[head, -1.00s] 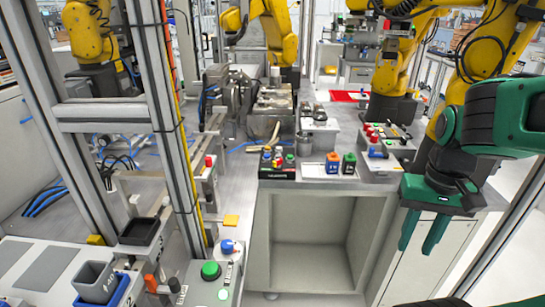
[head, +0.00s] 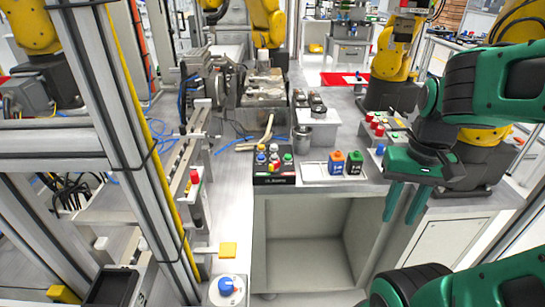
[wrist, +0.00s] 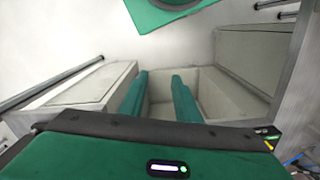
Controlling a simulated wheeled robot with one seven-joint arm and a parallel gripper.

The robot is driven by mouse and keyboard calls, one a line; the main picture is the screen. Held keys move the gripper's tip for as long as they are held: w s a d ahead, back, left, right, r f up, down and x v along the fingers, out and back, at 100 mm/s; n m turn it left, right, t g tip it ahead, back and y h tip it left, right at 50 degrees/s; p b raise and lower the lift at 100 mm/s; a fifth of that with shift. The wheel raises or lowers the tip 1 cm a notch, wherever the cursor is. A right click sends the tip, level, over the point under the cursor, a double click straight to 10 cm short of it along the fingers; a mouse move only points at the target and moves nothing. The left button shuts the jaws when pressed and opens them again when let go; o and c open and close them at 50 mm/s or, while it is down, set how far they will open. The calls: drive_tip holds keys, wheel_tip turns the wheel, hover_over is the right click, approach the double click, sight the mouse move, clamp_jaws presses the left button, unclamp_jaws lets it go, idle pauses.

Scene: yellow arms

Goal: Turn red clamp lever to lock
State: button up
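A small upright part with a red top (head: 194,177) stands on the metal rail fixture at the left of the workbench in the head view. It looks like the red clamp lever, but it is too small to be sure. My gripper (head: 403,218) hangs to the right of it, in front of the bench's right side, with its green fingers pointing down. The fingers are apart with nothing between them, and they also show in the wrist view (wrist: 159,76). The lever is not in the wrist view.
An aluminium frame post (head: 118,110) rises left of the rail. A button box (head: 273,178), a tray with orange and green blocks (head: 312,172) and a metal cup (head: 302,137) stand on the bench. A blue knob (head: 226,286) sits at the front. Yellow robot arms stand behind.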

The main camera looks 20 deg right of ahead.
drive_tip(key=shift+r, duration=0.1)
wheel_tip(320, 180, up, 7)
drive_tip(key=m, duration=0.6)
hover_over(275, 162)
wheel_tip(275, 162, down, 10)
drive_tip(key=shift+c, duration=0.6)
clamp_jaws()
